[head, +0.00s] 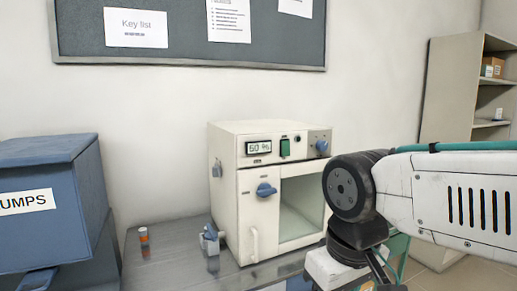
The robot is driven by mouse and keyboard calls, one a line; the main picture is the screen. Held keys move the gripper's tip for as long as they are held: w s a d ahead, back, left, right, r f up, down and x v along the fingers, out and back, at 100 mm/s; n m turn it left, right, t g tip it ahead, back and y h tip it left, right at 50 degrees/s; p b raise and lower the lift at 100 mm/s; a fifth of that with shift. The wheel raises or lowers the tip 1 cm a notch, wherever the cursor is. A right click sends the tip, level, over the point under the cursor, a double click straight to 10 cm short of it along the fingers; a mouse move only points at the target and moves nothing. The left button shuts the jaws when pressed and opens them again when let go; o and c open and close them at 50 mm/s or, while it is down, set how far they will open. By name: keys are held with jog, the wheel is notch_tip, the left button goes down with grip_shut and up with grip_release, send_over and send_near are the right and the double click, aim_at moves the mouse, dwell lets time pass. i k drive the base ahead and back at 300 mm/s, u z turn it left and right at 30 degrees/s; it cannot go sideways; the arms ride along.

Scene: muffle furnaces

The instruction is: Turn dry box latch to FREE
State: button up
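The dry box (240,160) is a cream cabinet on the grey bench, near the middle of the head view. Its front has a display reading about 60 %, a green switch and a blue knob at the top right. The blue latch (265,189) is on the door, left of the window, its grip roughly level; no FREE mark is readable. A pale upright handle (254,244) is below it. The door looks shut. My arm comes in from the right and covers the window's right part. My gripper's fingers are not visible.
A blue box (50,205) labelled "UMPS" stands at the left. Shelves (460,95) stand at the back right. A notice board (180,40) hangs behind.

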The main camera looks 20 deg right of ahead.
aim_at(264, 190)
jog(key=u, duration=0.95)
jog(key=k, duration=0.9)
jog(key=z, duration=0.95)
jog(key=i, duration=0.5)
